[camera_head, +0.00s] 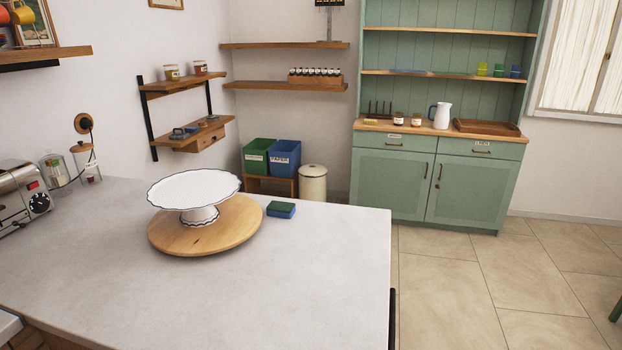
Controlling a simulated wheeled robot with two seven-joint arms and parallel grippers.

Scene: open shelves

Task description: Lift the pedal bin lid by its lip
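The pedal bin (312,186) is a cream cylinder with a rounded lid (313,171). It stands upright on the floor in the far corner, between the blue paper box and the green cabinet. The lid looks closed. Its lip and the pedal are too small to make out. The bin's lower part is hidden behind the white counter's far edge. Neither of my grippers shows in the head view.
The white counter (310,290) fills the foreground, with a cake stand (195,189) on a round wooden board (240,230) and a sponge (281,209). Green and blue boxes (285,157) sit left of the bin. A green cabinet (390,184) stands right. Tiled floor (470,290) is open at right.

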